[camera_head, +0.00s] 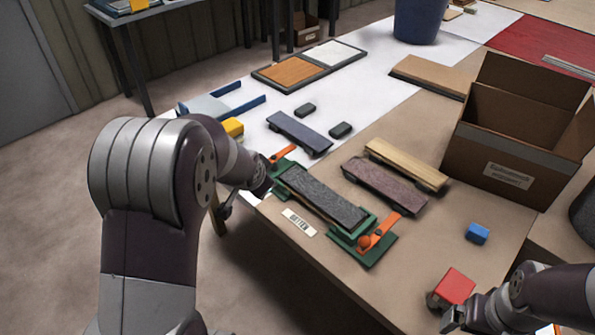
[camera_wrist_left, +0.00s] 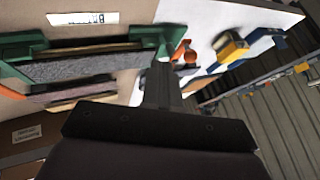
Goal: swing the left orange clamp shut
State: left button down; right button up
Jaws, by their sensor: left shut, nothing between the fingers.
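A green fixture (camera_head: 372,253) on the table's front edge holds a dark grey rough-topped board (camera_head: 322,197). Its left orange clamp (camera_head: 284,154) shows as a lever pointing away from the board, up and right; it also shows in the left wrist view (camera_wrist_left: 178,52). The right orange clamp (camera_head: 381,231) is on the fixture's right end and slants up and right. My left gripper (camera_wrist_left: 162,66) is shut and empty beside the left clamp and the fixture's left end; touching cannot be told. My right gripper (camera_head: 453,316) is at the lower right; its fingers are unclear.
A red block (camera_head: 454,287) is close to my right gripper, and a blue block (camera_head: 477,233) lies behind it. Several boards lie behind the fixture, including a brown one (camera_head: 385,186). An open cardboard box (camera_head: 500,150) stands right. A yellow object (camera_head: 232,127) is near my left arm.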

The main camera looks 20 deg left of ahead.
pick_arm(q)
jog(key=shift+w+r+m, duration=0.3)
jog(key=shift+w+m, duration=0.3)
jog(key=b+x, duration=0.3)
jog(key=x, duration=0.7)
jog(key=shift+w+f, duration=0.15)
jog(key=w+a+p, duration=0.1)
jog(key=p, duration=0.1)
jog(key=w+a+r+p, duration=0.1)
jog(key=a+p, duration=0.1)
jog(key=p, duration=0.1)
jog(key=shift+w+a+r, duration=0.1)
